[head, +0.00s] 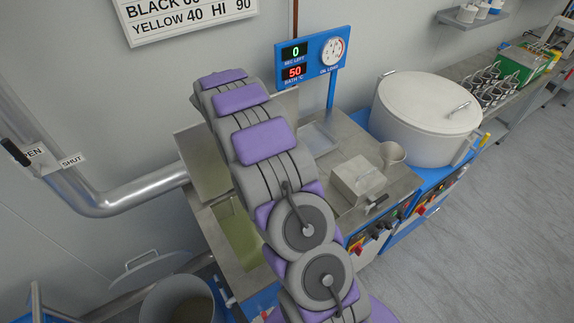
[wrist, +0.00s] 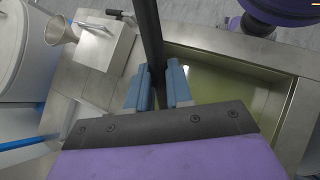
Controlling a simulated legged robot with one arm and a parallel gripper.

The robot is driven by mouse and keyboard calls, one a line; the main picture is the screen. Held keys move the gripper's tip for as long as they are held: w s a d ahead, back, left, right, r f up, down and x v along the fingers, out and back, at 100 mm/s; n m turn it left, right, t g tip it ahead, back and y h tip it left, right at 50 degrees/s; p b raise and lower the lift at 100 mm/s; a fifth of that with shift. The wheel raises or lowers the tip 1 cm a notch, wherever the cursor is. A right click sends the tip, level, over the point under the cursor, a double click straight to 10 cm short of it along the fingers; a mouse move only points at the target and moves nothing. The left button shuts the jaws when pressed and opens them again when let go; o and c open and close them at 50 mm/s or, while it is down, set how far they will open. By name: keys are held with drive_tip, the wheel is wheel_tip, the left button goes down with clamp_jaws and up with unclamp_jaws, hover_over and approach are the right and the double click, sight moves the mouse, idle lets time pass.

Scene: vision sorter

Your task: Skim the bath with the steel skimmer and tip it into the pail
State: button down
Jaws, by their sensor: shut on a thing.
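In the wrist view my gripper (wrist: 159,88), with blue fingers, is shut on a dark bar, the handle of the skimmer (wrist: 148,30). The handle runs up out of the picture, and the skimmer's steel head is not visible. The bath (wrist: 235,85) is a steel-rimmed basin of olive-green liquid to the right of the fingers. In the head view the bath (head: 238,238) shows left of my arm, which hides my gripper and part of the bath. A round grey pail (head: 153,303) stands at the lower left, cut by the bottom edge, with something dark inside.
A steel box (head: 358,181), a funnel-shaped cup (head: 392,153) and a shallow tray (head: 318,138) are on the worktop right of my arm. A large white lidded drum (head: 420,115) stands beyond. A blue gauge panel (head: 313,57) reads 0 and 50. A pipe (head: 130,198) runs along the left wall.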

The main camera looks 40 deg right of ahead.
idle(0.3)
drive_tip(key=shift+r+p, duration=2.15)
drive_tip(key=shift+r, duration=1.85)
